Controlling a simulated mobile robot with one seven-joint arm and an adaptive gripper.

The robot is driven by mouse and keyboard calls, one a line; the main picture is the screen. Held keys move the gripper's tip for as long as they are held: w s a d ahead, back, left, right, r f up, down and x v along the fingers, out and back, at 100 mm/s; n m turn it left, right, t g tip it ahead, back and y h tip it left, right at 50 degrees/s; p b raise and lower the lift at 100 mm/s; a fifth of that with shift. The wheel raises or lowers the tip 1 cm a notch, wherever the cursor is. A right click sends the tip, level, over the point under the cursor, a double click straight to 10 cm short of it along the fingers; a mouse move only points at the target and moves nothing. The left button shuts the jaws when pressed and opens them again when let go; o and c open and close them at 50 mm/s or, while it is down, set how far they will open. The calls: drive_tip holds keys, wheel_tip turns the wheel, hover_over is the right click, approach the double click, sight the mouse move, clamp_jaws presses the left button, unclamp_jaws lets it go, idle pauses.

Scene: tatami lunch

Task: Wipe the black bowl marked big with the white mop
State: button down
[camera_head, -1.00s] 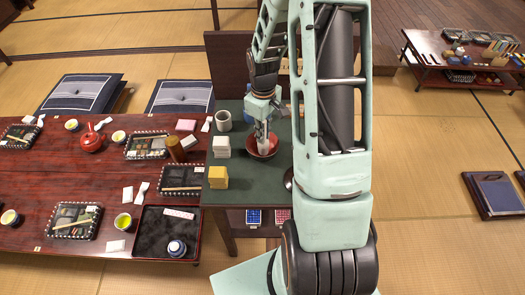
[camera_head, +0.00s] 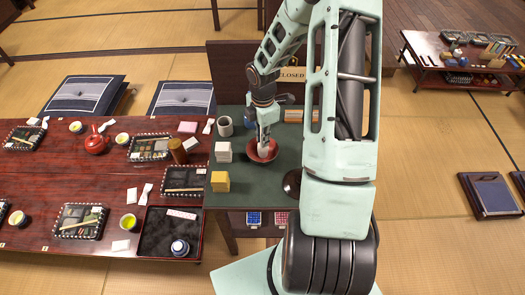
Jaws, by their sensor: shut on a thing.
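My gripper (camera_head: 265,143) points down over a bowl (camera_head: 251,155) with a red inside on the dark green side table. It is shut on a small white thing, probably the white mop (camera_head: 264,152), whose lower end is inside the bowl. Whether it touches the bowl is too small to tell. A dark round thing (camera_head: 291,184), possibly another bowl, stands nearer and is partly hidden by my arm. No "big" marking can be read on either one.
A "CLOSED" sign (camera_head: 291,74) is behind. The red lunch table (camera_head: 100,180) adjoins at left.

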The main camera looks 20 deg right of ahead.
drive_tip(key=shift+n, duration=0.5)
drive_tip(key=m+b, duration=0.1)
drive_tip(key=m, duration=0.1)
drive_tip(key=shift+a+f+m, duration=0.1)
drive_tip(key=shift+f+m, duration=0.05)
drive_tip(key=shift+m, duration=0.15)
drive_tip(key=m+b, duration=0.1)
drive_tip(key=m, duration=0.2)
drive_tip(key=shift+a+b, duration=0.1)
drive_tip(key=shift+b, duration=0.25)
drive_tip(key=m+b, duration=0.1)
drive_tip(key=m, duration=0.3)
drive_tip(key=shift+a+m+b, duration=0.15)
drive_tip(key=shift+m+b, duration=0.15)
drive_tip(key=shift+b, duration=0.05)
drive_tip(key=m, duration=0.1)
drive_tip(key=m+b, duration=0.1)
drive_tip(key=m, duration=0.1)
drive_tip(key=shift+s+a+r+m, duration=0.1)
drive_tip(key=shift+s+r+m, duration=0.1)
drive_tip(key=shift+m, duration=0.1)
